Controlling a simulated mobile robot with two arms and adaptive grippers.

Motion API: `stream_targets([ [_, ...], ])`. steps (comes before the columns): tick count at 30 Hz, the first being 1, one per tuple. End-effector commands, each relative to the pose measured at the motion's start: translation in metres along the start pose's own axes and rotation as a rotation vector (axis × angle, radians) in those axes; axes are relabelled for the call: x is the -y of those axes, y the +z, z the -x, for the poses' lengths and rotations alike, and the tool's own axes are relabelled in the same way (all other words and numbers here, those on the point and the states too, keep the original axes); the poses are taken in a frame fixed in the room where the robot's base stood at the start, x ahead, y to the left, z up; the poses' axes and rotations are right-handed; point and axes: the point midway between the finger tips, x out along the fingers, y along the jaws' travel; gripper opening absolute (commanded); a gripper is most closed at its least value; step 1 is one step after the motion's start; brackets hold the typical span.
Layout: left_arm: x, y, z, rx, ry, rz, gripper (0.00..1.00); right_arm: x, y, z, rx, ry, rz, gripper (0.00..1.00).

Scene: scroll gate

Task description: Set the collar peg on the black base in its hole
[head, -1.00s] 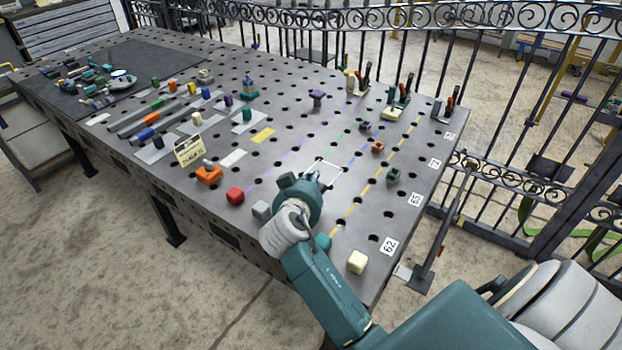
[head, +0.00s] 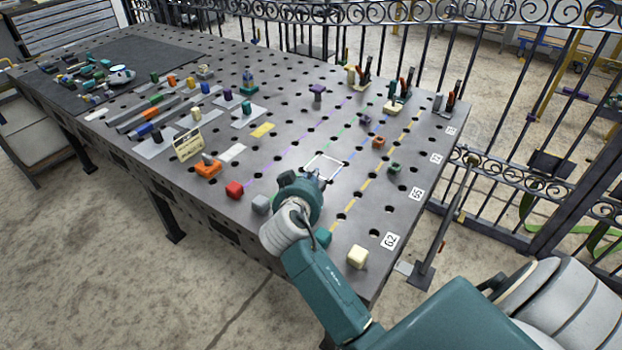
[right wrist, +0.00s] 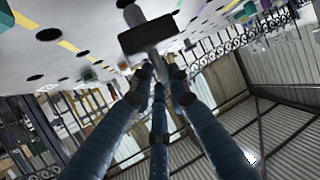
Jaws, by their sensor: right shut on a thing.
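My right gripper (head: 314,178) reaches over the front right part of the table, beside a white square outline. In the right wrist view its blue fingers (right wrist: 158,78) are shut on a grey stem (right wrist: 151,60). A flat black block (right wrist: 148,34) sits across this stem, with a short grey end (right wrist: 133,13) beyond it. This looks like the collar peg, held near the tabletop; I cannot tell whether it touches. In the head view the hand hides the held piece. I cannot single out the peg's hole. My left gripper is not in view.
The grey table (head: 285,150) is full of holes. Toggle clamps (head: 362,75) stand at the far right edge. An iron fence (head: 500,90) runs behind.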

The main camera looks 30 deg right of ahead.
Motion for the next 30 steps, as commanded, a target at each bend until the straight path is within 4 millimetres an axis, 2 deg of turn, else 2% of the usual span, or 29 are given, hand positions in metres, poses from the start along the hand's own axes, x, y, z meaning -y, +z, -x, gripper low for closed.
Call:
stream_targets([
  [15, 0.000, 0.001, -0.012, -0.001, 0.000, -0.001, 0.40, -0.001, 0.010, -0.005, -0.004, 0.000, -0.001, 0.00],
  [30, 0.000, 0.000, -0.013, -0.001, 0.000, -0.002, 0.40, 0.000, 0.012, -0.006, -0.005, 0.000, -0.001, 0.00],
])
